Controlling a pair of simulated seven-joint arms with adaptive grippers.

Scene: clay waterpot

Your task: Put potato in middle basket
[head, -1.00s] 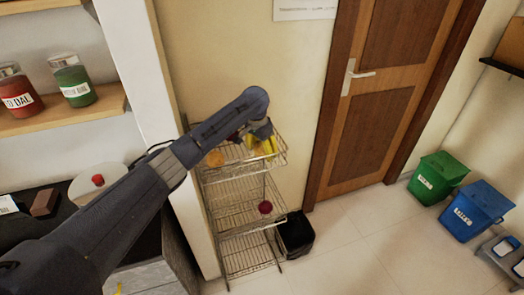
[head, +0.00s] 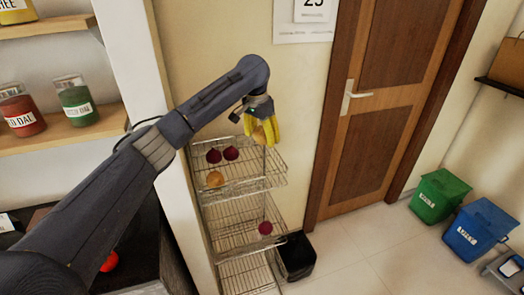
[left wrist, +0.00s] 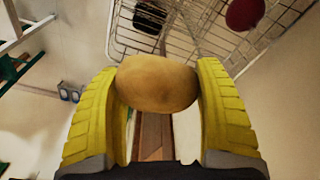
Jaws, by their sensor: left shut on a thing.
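A tan potato (left wrist: 157,84) is held between the two yellow fingers of my left gripper (head: 263,134). In the head view the potato (head: 259,135) is partly covered by the fingers, raised above the top basket (head: 250,184) of a wire rack. The middle basket (head: 225,232) is below the top one and holds one red onion (head: 265,228). Another potato (head: 215,179) and two red onions (head: 231,153) lie in the top basket. My right gripper is not in view.
The rack's lower basket (head: 246,274) looks empty. A black bin (head: 297,258) stands at the rack's right. A wall edge (head: 150,120) is close on its left, and a brown door (head: 375,120) is to the right. Green (head: 437,195) and blue (head: 480,230) bins stand farther right.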

